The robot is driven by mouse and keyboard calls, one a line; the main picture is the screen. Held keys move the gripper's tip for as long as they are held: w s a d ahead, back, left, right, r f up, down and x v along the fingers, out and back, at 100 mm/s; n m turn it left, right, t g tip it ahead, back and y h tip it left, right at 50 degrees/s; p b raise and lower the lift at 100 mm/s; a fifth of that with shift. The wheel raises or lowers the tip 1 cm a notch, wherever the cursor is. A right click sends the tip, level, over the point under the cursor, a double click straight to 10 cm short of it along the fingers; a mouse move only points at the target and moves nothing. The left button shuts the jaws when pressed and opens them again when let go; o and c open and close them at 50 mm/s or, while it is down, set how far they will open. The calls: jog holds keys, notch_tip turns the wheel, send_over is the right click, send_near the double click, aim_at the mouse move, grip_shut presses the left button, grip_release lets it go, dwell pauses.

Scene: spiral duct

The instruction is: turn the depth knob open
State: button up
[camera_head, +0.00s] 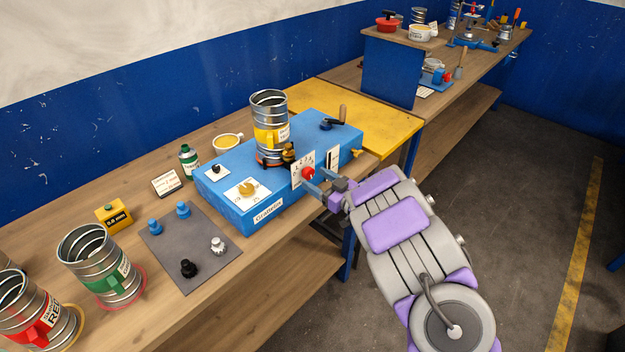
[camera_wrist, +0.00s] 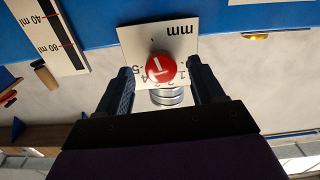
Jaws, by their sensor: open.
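The red round knob (camera_head: 308,173) is on a white scale plate (camera_head: 297,166) on the front of the blue machine box (camera_head: 225,205). In the wrist view the red knob (camera_wrist: 161,67) bears a white mark, and its plate (camera_wrist: 183,42) reads "mm" upside down with numbers around the knob. My gripper (camera_head: 321,181) is open in front of the box. In the wrist view its two fingers (camera_wrist: 161,84) stand on either side of the knob, with visible gaps. Whether the fingertips reach past the knob's face is unclear.
A yellow dial (camera_head: 247,189) and a metal duct cylinder (camera_head: 269,125) are on the box. A second scale plate (camera_wrist: 48,35) with "40 ml" and "80 ml" is beside the knob. A grey mat (camera_head: 190,248) holds several small knobs. Floor is free at right.

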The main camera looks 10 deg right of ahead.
jog(key=shift+x, duration=1.25)
jog(key=shift+c, duration=0.3)
jog(key=c, duration=1)
jog(key=shift+r+m+p, duration=0.2)
jog(key=shift+m+p, duration=0.1)
jog(key=shift+p, duration=0.65)
jog(key=shift+p, duration=0.5)
jog(key=shift+f+m+p, duration=0.1)
jog(key=shift+m+p, duration=0.5)
jog(key=shift+p, duration=0.3)
jog(key=shift+f, duration=0.1)
